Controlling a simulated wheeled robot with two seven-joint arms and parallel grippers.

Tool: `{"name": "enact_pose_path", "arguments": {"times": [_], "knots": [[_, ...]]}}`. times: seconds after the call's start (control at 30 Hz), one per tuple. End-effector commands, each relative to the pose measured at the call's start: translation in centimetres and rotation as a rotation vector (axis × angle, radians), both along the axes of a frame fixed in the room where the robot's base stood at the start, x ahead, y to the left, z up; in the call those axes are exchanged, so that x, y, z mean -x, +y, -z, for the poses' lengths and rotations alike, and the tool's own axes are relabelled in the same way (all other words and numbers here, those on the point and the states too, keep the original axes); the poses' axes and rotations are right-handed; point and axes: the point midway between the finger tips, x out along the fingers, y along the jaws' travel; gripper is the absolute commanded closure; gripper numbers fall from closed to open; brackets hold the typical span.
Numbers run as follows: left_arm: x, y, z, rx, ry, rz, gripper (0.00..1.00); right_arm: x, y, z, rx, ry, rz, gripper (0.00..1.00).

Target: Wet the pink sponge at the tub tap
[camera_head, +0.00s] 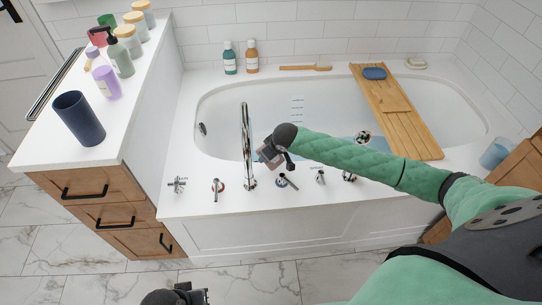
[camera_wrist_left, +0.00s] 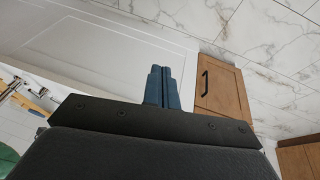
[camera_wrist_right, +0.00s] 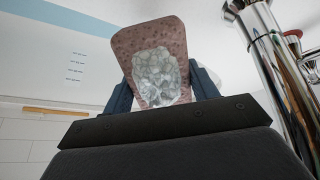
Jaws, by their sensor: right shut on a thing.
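The pink sponge (camera_wrist_right: 150,42) shows in the right wrist view with a pale, bubbly grey-white patch on its face. My right gripper (camera_head: 268,158) is shut on it; its fingers (camera_wrist_right: 160,88) press the sponge's two sides. In the head view the gripper hides most of the sponge. The tall chrome tub tap (camera_head: 246,135) stands on the tub's front rim, just left of the gripper. It also shows close by, to the right of the sponge, in the right wrist view (camera_wrist_right: 275,65). No stream is visible. My left gripper (camera_wrist_left: 163,87) is shut and empty, low before the tub.
Chrome handles (camera_head: 217,188) line the tub's front rim, some just below my right gripper. A wooden tray (camera_head: 395,110) spans the tub (camera_head: 215,95). Bottles, jars and a dark cup (camera_head: 79,118) stand on the left counter (camera_head: 45,150). The tub's middle is clear.

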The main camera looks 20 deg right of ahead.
Motion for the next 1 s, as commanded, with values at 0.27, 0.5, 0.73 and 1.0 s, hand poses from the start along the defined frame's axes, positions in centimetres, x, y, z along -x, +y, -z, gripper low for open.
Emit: {"name": "enact_pose_path", "arguments": {"times": [0.27, 0.5, 0.73, 1.0], "knots": [[-0.4, -1.5, 1.8, 0.034, -0.035, 0.010, 1.00, -1.3, 0.3, 0.5, -0.001, 0.000, 0.000, 0.60], [-0.9, -2.2, 3.3, 0.052, -0.062, 0.011, 1.00, -2.2, 0.5, 0.7, -0.001, 0.001, 0.000, 0.60], [-1.1, -3.1, 5.0, 0.073, -0.084, 0.014, 1.00, -3.0, 0.7, 0.8, 0.000, 0.000, 0.001, 0.60], [-1.4, -4.2, 7.0, 0.097, -0.106, 0.015, 1.00, -3.9, 0.9, 0.9, -0.001, 0.000, 0.000, 0.60]]}}
